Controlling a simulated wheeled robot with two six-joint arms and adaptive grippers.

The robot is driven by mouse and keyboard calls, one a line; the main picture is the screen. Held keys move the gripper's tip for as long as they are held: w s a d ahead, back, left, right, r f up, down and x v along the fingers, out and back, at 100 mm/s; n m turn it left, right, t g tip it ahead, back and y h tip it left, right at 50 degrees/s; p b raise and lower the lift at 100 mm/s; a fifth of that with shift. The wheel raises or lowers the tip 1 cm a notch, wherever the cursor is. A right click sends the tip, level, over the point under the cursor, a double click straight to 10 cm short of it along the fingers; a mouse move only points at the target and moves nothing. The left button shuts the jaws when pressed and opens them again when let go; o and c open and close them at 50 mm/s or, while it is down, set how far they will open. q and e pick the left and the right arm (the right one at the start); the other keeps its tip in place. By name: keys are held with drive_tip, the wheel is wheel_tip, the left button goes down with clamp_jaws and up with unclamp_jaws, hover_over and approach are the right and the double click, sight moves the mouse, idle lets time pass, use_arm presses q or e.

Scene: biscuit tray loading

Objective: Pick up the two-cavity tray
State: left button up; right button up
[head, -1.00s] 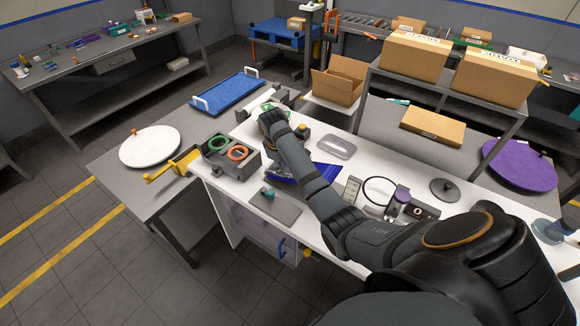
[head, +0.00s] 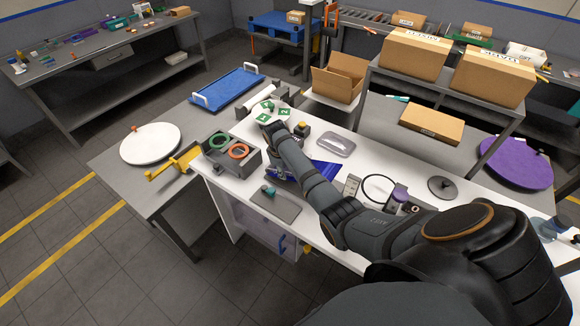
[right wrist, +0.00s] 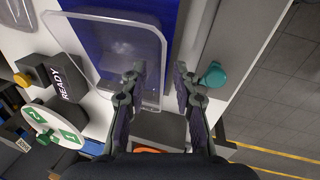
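A clear, shallow tray with a raised rim (right wrist: 112,17) lies over the blue mat (right wrist: 188,22) in the right wrist view; its two cavities cannot be made out. In the head view my right arm mostly hides it, while the blue mat (head: 326,171) shows beside the arm. My right gripper (right wrist: 161,72) is open at the tray's near right corner. One finger overlaps the tray and the other is beyond its right edge; contact cannot be told. In the head view the right gripper (head: 277,172) is partly hidden under the wrist. My left gripper is out of view.
A dark box (head: 216,165) with green and orange rings stands left of the gripper. A grey plate (head: 283,208) with a teal knob is in front. A black READY block (right wrist: 66,82) and a numbered disc (right wrist: 41,117) are close by. Another clear tray (head: 337,144) lies behind.

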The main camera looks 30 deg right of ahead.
drive_tip(key=shift+f, duration=0.2)
drive_tip(key=shift+c, duration=0.3)
clamp_jaws()
drive_tip(key=shift+r, duration=0.15)
